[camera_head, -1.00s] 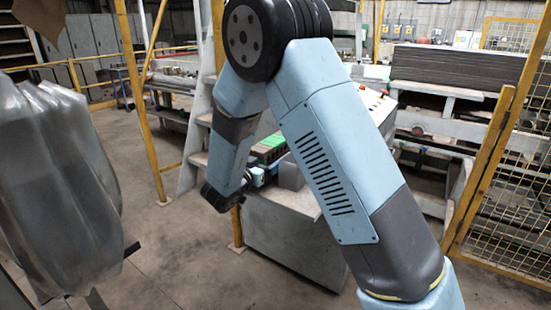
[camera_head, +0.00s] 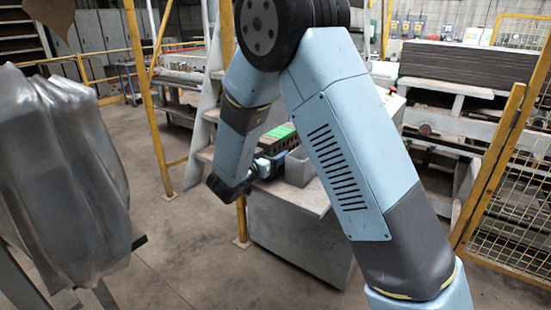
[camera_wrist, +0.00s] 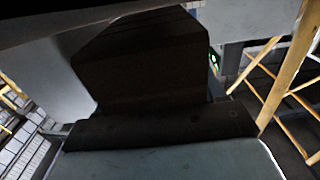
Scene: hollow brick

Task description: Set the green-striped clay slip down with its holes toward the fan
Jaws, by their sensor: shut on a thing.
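The green-striped clay slip (camera_head: 279,133) shows in the head view as a small block with a bright green top and a dark side, beyond my forearm. My gripper (camera_head: 268,162) is at its near side, above the pale grey stand, and is shut on it. My arm hides part of both. I cannot tell whether the slip touches the surface below, nor which way its holes face. In the wrist view a large dark shape fills the middle, with a small green glint beside it. I cannot make out the fan in any view.
Crumpled plastic sheeting (camera_head: 65,170) is at far left. Yellow mesh fencing (camera_head: 515,190) is at right.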

